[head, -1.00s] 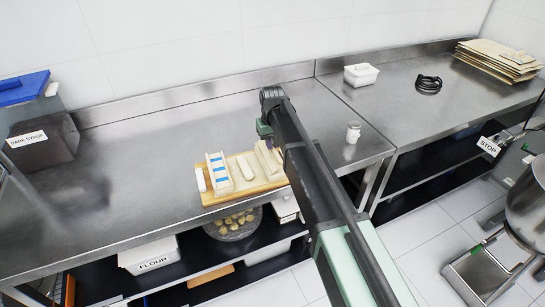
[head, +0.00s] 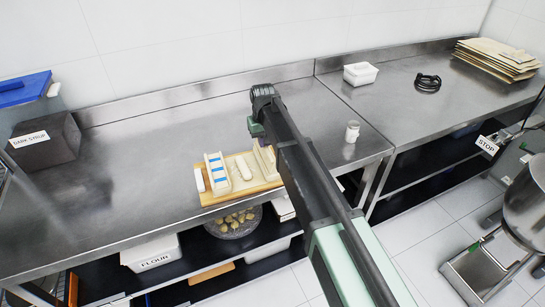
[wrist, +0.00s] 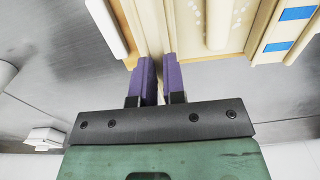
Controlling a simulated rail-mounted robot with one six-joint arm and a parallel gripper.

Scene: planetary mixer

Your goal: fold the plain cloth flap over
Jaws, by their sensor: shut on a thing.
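A wooden board (head: 212,200) on the steel counter carries a cream piece with blue stripes (head: 216,173), a pale roll (head: 243,168) and a plain cream piece (head: 265,162) at its right, partly hidden by my arm. My gripper (head: 261,142) is low at this plain piece. In the wrist view my purple fingers (wrist: 159,82) are shut on a cream strip (wrist: 150,28), which I take as the plain cloth flap. The strip runs up from between the fingertips. The blue-striped piece (wrist: 290,28) shows at the upper right, apart from the fingers.
A white rounded piece (wrist: 105,25) lies close beside the cream strip. A white jar (head: 352,131) and a white tub (head: 360,74) stand right of my arm. A dark syrup box (head: 45,138) stands at the left. The counter between box and board is clear.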

